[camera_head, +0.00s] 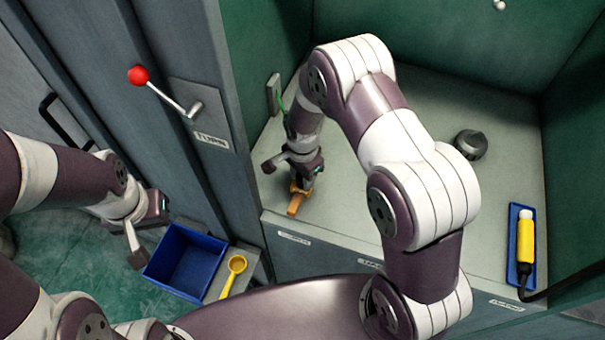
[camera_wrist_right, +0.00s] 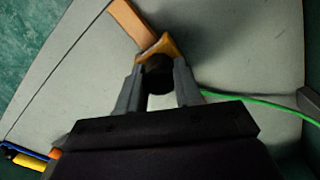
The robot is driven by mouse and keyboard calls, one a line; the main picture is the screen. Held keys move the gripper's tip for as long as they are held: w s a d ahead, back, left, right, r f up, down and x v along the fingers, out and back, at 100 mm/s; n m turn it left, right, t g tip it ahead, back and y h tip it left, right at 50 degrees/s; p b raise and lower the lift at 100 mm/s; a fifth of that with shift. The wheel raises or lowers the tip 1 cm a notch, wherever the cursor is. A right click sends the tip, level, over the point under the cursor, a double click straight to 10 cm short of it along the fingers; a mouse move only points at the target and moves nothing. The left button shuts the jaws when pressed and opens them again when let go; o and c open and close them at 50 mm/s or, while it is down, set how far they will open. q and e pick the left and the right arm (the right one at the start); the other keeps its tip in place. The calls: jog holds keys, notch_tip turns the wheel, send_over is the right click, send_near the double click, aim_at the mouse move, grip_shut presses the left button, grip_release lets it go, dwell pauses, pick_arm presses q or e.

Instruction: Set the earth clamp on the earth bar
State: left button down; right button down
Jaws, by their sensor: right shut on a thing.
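The earth clamp, with an orange handle and a yellow-brown jaw, shows in the head view (camera_head: 295,204) near the front left of the grey cabinet floor. My right gripper (camera_head: 303,183) is above it. In the right wrist view, my right gripper (camera_wrist_right: 159,85) has its fingers on a dark round part of the clamp (camera_wrist_right: 134,24). A green cable (camera_wrist_right: 255,101) runs from there to a grey block at the right edge. A grey upright plate (camera_head: 273,95) stands at the left wall; I cannot tell whether it is the earth bar. My left gripper (camera_head: 145,225) is outside the cabinet, its finger gap unclear.
A blue bin (camera_head: 183,262) and a yellow ladle-like tool (camera_head: 235,272) are at the lower left. A red-knobbed lever (camera_head: 165,95) sticks out from the left panel. A dark round knob (camera_head: 470,144) and a yellow tool (camera_head: 525,240) in a blue tray are at the right.

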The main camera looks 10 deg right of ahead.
jog(key=shift+f, duration=0.25)
jog(key=c, duration=0.7)
grip_release()
notch_tip(320, 180, up, 13)
jog(key=shift+f+b, duration=0.15)
jog(key=shift+b, duration=0.6)
